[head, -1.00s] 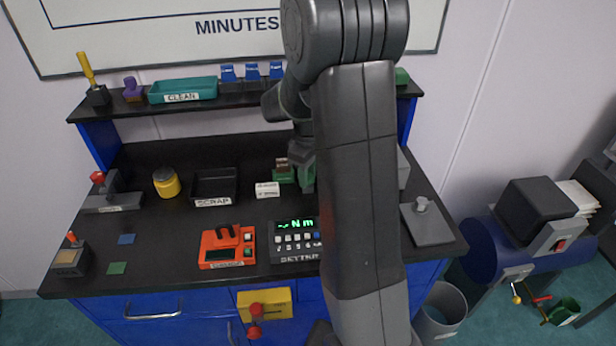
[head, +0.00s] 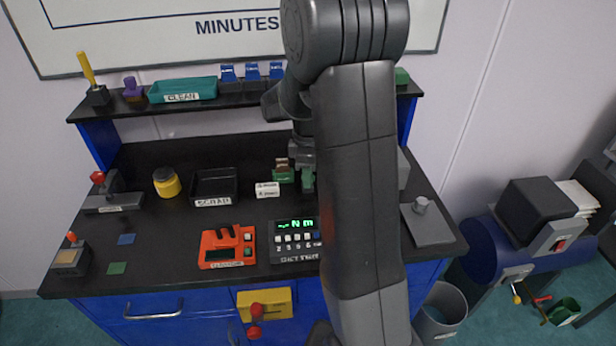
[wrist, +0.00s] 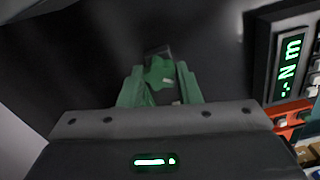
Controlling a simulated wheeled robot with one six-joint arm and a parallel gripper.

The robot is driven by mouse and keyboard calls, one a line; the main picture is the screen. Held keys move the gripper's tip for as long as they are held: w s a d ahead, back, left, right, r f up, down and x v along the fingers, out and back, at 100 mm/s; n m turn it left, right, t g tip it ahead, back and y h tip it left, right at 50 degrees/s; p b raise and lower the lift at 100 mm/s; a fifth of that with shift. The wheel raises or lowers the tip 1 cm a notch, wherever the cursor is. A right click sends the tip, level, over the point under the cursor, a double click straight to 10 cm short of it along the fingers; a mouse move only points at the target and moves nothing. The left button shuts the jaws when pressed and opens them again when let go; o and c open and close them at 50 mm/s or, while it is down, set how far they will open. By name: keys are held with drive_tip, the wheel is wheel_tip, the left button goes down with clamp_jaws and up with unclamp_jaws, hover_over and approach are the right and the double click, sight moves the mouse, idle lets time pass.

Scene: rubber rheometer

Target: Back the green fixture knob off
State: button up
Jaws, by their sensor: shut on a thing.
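The green fixture knob (wrist: 160,72) shows in the wrist view as a lobed green piece between my gripper's two green fingers. My gripper (wrist: 160,90) is shut on it, with a finger on each side. In the head view my gripper (head: 307,180) points down at the back of the bench, beside a small green fixture (head: 283,175) with a brown top. My arm hides part of that area, and the knob itself cannot be made out there.
A white label block (head: 267,189) and the black scrap tray (head: 214,186) lie left of the fixture. The torque setter (head: 295,241), its display lit green with "Nm", stands in front. A grey plate with a knob (head: 427,222) lies at the right.

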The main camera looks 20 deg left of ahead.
drive_tip(key=n, duration=0.4)
drive_tip(key=shift+n, duration=0.5)
drive_tip(key=n, duration=0.4)
drive_tip(key=o, duration=0.8)
drive_tip(key=shift+o, duration=0.2)
